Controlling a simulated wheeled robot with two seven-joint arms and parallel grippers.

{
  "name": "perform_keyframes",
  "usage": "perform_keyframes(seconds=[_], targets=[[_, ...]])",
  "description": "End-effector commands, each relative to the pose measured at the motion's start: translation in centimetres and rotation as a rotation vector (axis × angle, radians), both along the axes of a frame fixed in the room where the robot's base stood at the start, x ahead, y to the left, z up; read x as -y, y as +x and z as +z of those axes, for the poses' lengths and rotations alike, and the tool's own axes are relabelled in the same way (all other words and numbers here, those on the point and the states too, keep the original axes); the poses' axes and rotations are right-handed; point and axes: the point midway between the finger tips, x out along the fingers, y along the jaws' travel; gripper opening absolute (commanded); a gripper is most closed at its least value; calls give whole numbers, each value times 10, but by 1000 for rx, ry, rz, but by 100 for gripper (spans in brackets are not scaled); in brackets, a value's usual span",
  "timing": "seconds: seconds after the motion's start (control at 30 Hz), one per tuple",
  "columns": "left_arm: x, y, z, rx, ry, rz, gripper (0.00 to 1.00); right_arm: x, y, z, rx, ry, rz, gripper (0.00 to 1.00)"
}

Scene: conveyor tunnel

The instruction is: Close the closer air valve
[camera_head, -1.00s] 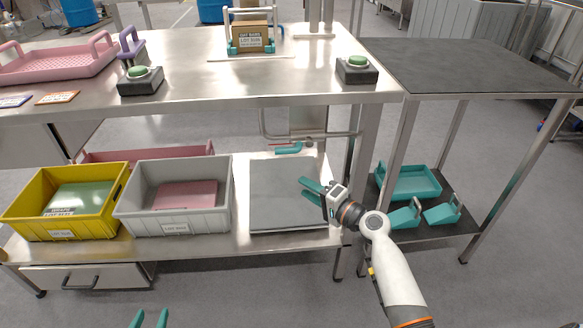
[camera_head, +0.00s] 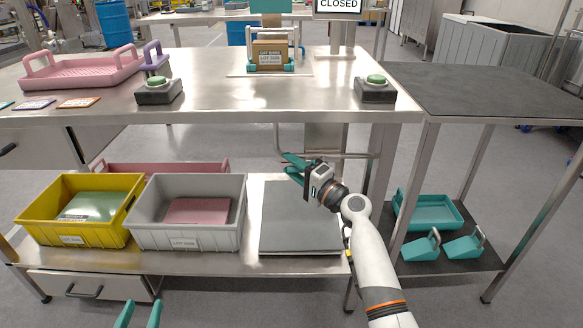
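In the head view, a grey pipe (camera_head: 340,155) runs below the tabletop near its right end. The teal valve handle seen on this pipe earlier is now hidden or blends with the teal fingers of my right gripper (camera_head: 288,164). The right gripper reaches up and left to the pipe, above the lower shelf. Its fingers look spread apart; whether they touch the handle cannot be told. My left gripper (camera_head: 138,314) is low at the bottom edge, its fingers apart with nothing between them.
The lower shelf holds a yellow bin (camera_head: 80,230), a grey bin (camera_head: 185,230) and a flat grey plate (camera_head: 300,235). A side stand (camera_head: 480,92) is at right. A sign reading CLOSED (camera_head: 338,4) stands at the back.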

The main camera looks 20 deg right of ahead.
Motion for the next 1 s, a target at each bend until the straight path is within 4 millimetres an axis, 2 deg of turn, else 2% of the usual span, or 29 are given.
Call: perform_keyframes(seconds=[0.37,0.47,0.6,0.63,1.0], targets=[[1,1,4,27,-7,-2,36,-4,6,1,0,-1,0,39],[1,1,4,26,-7,-2,36,-4,6,1,0,-1,0,26],[1,1,4,26,-7,-2,36,-4,6,1,0,-1,0,3],[1,1,4,26,-7,-2,36,-4,6,1,0,-1,0,0],[1,0,3,9,-3,-1,36,-3,6,0,-4,-14,0,0]])
